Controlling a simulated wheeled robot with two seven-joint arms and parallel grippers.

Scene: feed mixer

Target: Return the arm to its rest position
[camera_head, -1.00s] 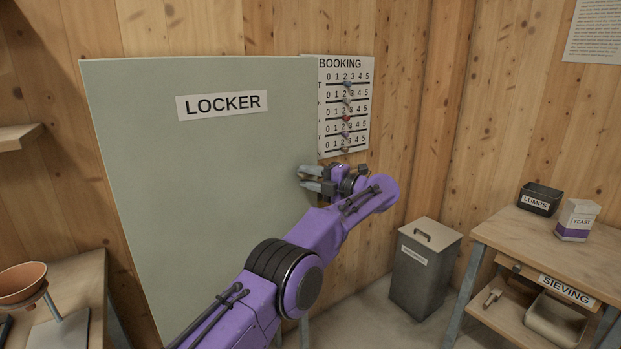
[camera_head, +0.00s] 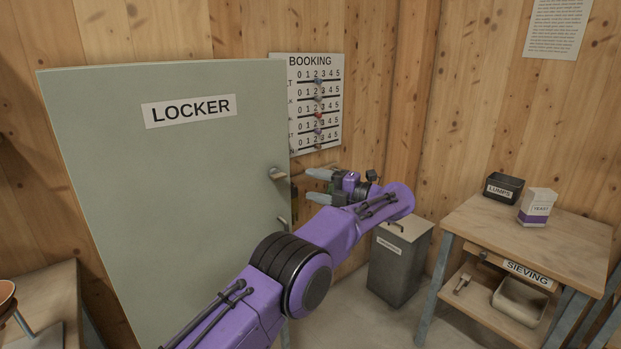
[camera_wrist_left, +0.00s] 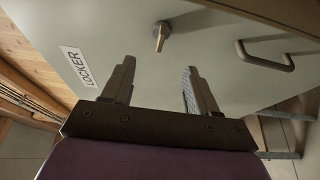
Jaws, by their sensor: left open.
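My left arm reaches in from the bottom of the head view. Its gripper (camera_head: 309,185) is open and empty, just right of the locker door's edge. The grey-green locker (camera_head: 170,190) has a white LOCKER label. Its small knob (camera_head: 277,173) stands clear to the left of my fingertips, and a handle (camera_head: 283,222) sits below it, partly hidden. In the left wrist view, the open fingers (camera_wrist_left: 160,75) point at the locker front, with the knob (camera_wrist_left: 161,36) beyond the gap between them and the handle (camera_wrist_left: 267,54) to the right. My right gripper is not in view.
A booking board (camera_head: 318,105) hangs behind the gripper. A lidded grey bin (camera_head: 397,268) stands on the floor to the right. A sieving table (camera_head: 560,235) holds a black lumps box (camera_head: 504,187) and a yeast carton (camera_head: 537,207). A bench (camera_head: 50,290) stands at the left.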

